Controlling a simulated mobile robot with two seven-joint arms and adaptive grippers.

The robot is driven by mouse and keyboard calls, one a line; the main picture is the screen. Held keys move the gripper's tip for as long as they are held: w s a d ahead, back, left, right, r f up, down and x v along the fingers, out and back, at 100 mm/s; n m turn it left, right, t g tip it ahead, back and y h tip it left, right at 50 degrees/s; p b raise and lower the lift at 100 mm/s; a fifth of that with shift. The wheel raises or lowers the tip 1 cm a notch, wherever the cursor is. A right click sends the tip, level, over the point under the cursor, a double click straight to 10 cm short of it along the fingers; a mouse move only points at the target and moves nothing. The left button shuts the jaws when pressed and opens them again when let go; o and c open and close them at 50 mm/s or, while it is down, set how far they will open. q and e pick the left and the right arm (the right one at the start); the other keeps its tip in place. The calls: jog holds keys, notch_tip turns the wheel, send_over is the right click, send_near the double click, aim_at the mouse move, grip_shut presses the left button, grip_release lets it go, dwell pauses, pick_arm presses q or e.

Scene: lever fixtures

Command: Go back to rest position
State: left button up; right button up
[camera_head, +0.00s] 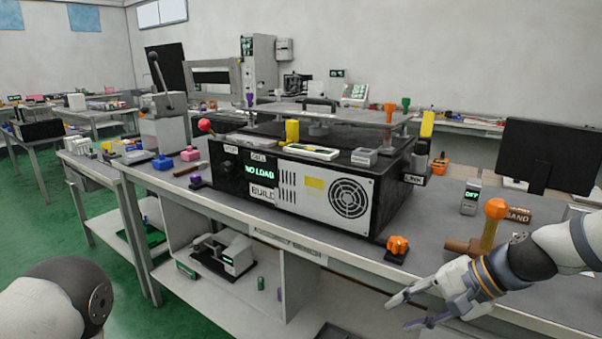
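My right gripper (401,312) is in front of the bench's front edge at the lower right. Its two fingers are apart, and nothing shows between them. An orange knob fixture (397,246) sits on the bench just above the fingertips, apart from them. An orange-topped lever (494,221) stands on the bench behind my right wrist. My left arm shows only as a rounded link at the lower left; its gripper is out of the frame.
The bench (440,205) carries a black machine (330,190) with a "NO LOAD" display, a red-ball lever (206,126) and a yellow-handled lever (426,125). A dark monitor (548,155) stands at right. A shelf (225,290) lies below. Green floor (50,225) is open at left.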

jog(key=s+a+f+n+g+h, duration=0.1)
jog(key=s+f+n+g+h, duration=0.25)
jog(key=s+f, duration=1.55)
jog(key=s+d+n+g+h, duration=0.1)
jog(key=s+n+h, duration=0.1)
jog(key=s, duration=0.9)
jog(key=s+d+f+n+g+h, duration=0.1)
jog(key=s+d+n+h, duration=0.1)
jog(key=s, duration=1)
jog(key=shift+d+f+n, duration=0.25)
jog(key=shift+f+n, duration=0.05)
jog(key=shift+n, duration=0.35)
